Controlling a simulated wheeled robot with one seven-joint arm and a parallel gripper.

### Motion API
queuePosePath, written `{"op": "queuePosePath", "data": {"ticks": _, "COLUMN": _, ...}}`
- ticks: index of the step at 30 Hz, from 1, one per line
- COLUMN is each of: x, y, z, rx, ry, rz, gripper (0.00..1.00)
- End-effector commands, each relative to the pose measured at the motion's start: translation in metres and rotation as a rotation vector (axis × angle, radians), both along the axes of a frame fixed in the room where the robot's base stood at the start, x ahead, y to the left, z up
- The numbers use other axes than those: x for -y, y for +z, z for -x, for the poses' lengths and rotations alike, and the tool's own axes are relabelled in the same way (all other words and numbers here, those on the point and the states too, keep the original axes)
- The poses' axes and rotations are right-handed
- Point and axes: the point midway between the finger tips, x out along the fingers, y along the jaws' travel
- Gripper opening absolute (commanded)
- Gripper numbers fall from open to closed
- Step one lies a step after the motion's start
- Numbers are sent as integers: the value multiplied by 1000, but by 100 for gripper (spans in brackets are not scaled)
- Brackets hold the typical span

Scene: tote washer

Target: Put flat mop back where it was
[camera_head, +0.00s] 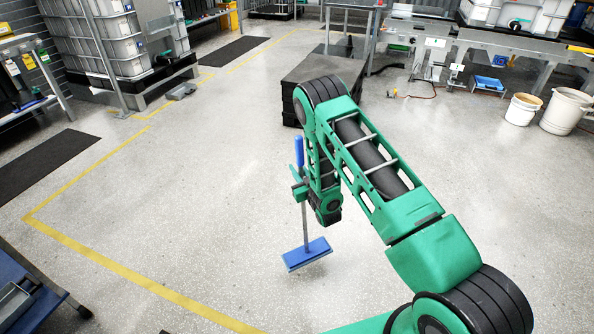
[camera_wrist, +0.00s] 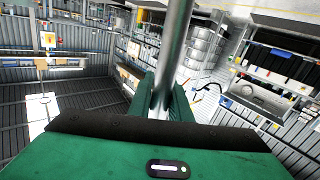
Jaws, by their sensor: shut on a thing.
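The flat mop (camera_head: 306,253) has a blue rectangular head, a grey pole and a blue grip at the top. It hangs upright below and beside my green arm in the head view. My gripper (camera_head: 300,186) is shut on the mop's pole, just under the blue grip. The mop head is at or close above the grey floor; I cannot tell whether it touches. In the wrist view the metal pole (camera_wrist: 174,50) runs up between my green gripper fingers (camera_wrist: 160,100).
Open speckled floor with yellow lines (camera_head: 130,275) lies around the mop. A dark stack (camera_head: 325,72) stands behind my arm. White buckets (camera_head: 566,111) stand at the right. White caged tanks (camera_head: 105,40) and black mats (camera_head: 45,163) are at the left. A blue cart (camera_head: 25,285) is front left.

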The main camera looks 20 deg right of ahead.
Motion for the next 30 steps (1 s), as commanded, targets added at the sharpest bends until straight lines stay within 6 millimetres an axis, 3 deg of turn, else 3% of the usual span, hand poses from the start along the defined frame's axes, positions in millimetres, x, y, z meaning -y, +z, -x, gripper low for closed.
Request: {"op": "queuePosePath", "data": {"ticks": 30, "x": 2, "y": -60, "z": -1, "rx": 5, "ry": -1, "rz": 9, "gripper": 0}}
